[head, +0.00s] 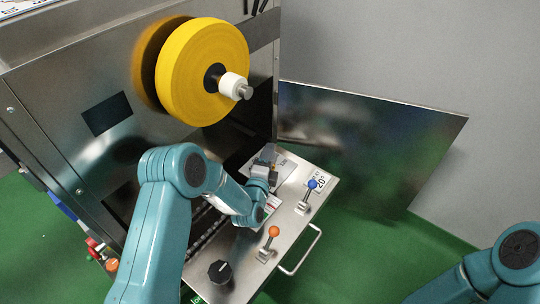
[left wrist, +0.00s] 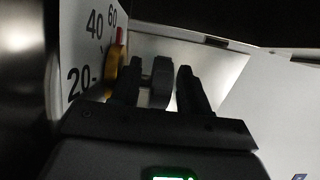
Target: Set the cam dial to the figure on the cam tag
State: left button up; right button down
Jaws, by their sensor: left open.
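A white dial plate (left wrist: 85,45) with the figures 20, 40 and 60 shows in the left wrist view. A yellow part with a red mark (left wrist: 116,62) stands against it, partly hidden by a finger; the setting is unclear. The plate also shows in the head view (head: 292,166), partly behind my left gripper (head: 268,155). In the left wrist view my left gripper (left wrist: 157,82) is open, with a dark grey upright piece between its fingers; contact is unclear. A white tag (head: 320,183) by the blue lever appears to read 20; its small print is unreadable. My right gripper is out of view.
A blue-knobbed lever (head: 312,185), an orange-knobbed lever (head: 273,232) and a black knob (head: 220,271) stand on the steel panel. A bar handle (head: 302,250) runs along its front edge. A yellow roll (head: 200,72) overhangs behind. Green floor is open at right.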

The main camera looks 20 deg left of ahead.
pick_arm(q)
jog(key=shift+w, duration=0.8)
grip_shut()
jog(key=shift+y, duration=0.3)
jog(key=n+y+b, duration=0.1)
jog(key=n+y, duration=0.1)
jog(key=y, duration=0.1)
jog(key=shift+a+n+g+y, duration=0.1)
jog(key=shift+n+g+y, duration=0.2)
jog(key=shift+n+g, duration=0.1)
jog(key=shift+s+a+n+g+y, duration=0.1)
jog(key=shift+a+n+g+y, duration=0.1)
jog(key=shift+n+g+y, duration=0.6)
jog(key=shift+s+a+n+g+y, duration=0.15)
jog(key=shift+n+g+y, duration=0.15)
jog(key=shift+n+y, duration=0.95)
jog(key=shift+w+m+y, duration=0.1)
jog(key=shift+m+y, duration=0.15)
jog(key=shift+y, duration=0.3)
